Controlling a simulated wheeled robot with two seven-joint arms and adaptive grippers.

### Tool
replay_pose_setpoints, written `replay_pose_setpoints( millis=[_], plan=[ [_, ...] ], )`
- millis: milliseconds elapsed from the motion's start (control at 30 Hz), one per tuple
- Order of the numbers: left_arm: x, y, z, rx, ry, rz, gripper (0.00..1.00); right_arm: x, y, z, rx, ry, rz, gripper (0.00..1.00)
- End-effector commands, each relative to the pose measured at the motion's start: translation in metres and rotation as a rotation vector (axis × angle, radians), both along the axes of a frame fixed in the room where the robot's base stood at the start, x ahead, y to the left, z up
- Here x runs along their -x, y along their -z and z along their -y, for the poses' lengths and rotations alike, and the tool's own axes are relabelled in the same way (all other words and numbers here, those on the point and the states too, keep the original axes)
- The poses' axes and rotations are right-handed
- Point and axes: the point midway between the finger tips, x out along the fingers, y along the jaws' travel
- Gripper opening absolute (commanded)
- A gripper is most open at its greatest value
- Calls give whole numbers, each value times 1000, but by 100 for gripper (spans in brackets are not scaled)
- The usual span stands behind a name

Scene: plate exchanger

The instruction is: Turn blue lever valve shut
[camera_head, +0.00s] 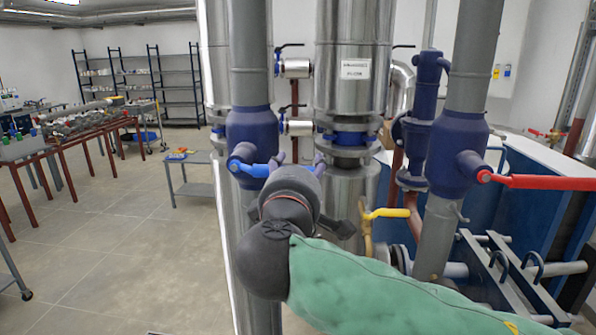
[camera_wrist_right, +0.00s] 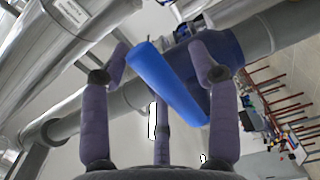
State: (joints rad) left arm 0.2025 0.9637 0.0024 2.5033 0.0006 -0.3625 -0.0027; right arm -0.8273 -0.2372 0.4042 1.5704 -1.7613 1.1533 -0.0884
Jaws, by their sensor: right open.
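The blue lever (camera_head: 254,170) sticks out sideways to the right from a dark blue valve body (camera_head: 252,133) on a grey vertical pipe. My right gripper (camera_head: 297,163) is at the lever's free end, in front of the steel column. In the right wrist view the fingers (camera_wrist_right: 160,66) are open and spread, and the blue lever (camera_wrist_right: 168,82) lies slanted between them. I cannot tell whether any finger touches it. The gripper's body hides part of the lever's end in the head view. My left gripper is not in view.
A red lever (camera_head: 540,182) on a second blue valve (camera_head: 455,150) stands to the right. A yellow lever (camera_head: 388,213) is just right of my gripper. A steel column (camera_head: 352,55) rises behind it. Open floor (camera_head: 120,250) lies to the left.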

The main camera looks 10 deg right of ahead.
Motion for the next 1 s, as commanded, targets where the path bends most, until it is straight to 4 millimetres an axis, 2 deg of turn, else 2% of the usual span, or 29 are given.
replay_pose_setpoints(
  millis=[167, 267, 500, 700, 1000],
  plan=[
    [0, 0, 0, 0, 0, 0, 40, 7, -1, -3, 1, -2, 2, 61],
    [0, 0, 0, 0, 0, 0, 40, 20, -1, -7, 1, -4, 2, 61],
    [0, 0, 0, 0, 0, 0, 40, 65, -1, -22, 0, -6, 3, 61],
    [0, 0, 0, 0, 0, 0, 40, 96, -1, -32, -1, -5, 1, 61],
    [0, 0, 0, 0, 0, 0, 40, 114, 0, -37, 0, -1, 0, 61]
  ],
)
